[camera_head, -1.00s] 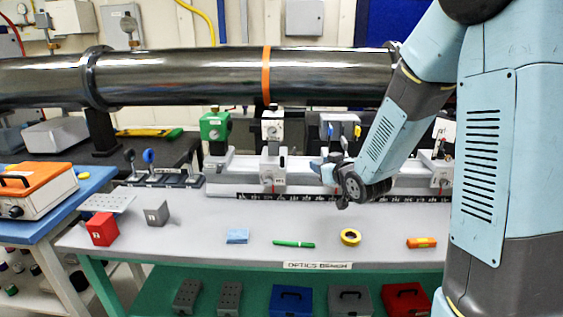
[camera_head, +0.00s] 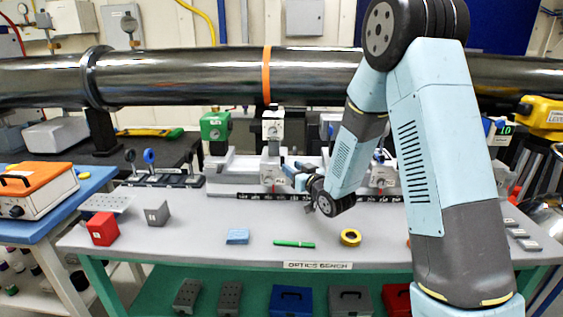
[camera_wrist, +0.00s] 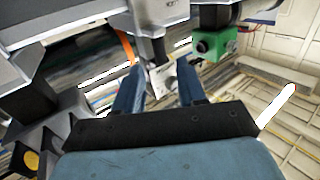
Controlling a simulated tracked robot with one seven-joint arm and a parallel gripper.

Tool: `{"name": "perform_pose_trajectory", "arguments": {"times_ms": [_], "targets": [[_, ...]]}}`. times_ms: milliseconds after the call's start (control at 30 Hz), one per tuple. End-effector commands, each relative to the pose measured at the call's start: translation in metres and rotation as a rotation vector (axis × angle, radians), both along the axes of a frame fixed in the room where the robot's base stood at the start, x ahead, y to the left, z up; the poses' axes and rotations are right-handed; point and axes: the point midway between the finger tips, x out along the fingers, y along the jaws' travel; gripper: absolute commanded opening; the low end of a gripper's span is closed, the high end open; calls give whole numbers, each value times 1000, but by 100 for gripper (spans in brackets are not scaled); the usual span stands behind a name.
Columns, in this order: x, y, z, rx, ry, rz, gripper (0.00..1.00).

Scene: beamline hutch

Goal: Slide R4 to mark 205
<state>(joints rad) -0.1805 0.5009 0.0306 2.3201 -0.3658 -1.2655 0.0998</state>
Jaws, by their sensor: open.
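An optical rail (camera_head: 235,189) with a dark marked scale strip (camera_head: 350,197) along its front runs across the bench. Several carriers stand on it: a green-topped one (camera_head: 215,128), a white-topped one (camera_head: 272,128), a grey one (camera_head: 330,122) partly behind my arm, and another (camera_head: 383,175) farther right. Their labels and the scale numbers are too small to read, so I cannot tell which is R4. My gripper (camera_head: 291,174) is open, just right of the white-topped carrier's base. In the wrist view my fingers (camera_wrist: 160,78) appear either side of a white labelled block (camera_wrist: 161,76); contact is unclear.
A large metal beam pipe (camera_head: 190,75) runs above and behind the rail. On the bench front lie a red block (camera_head: 103,229), a grey block (camera_head: 157,214), a blue pad (camera_head: 237,236), a green marker (camera_head: 294,244) and a yellow tape roll (camera_head: 350,237).

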Motion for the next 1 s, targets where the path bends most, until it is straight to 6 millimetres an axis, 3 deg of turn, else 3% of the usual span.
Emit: {"name": "perform_pose_trajectory", "arguments": {"times_ms": [200, 400, 867, 1000], "targets": [[32, 20, 0, -1, -1, 1, 40], [52, 32, 0, -1, 0, -1, 40], [60, 37, 0, -1, 0, -2, 40], [60, 36, 0, -1, 0, -2, 27]]}}
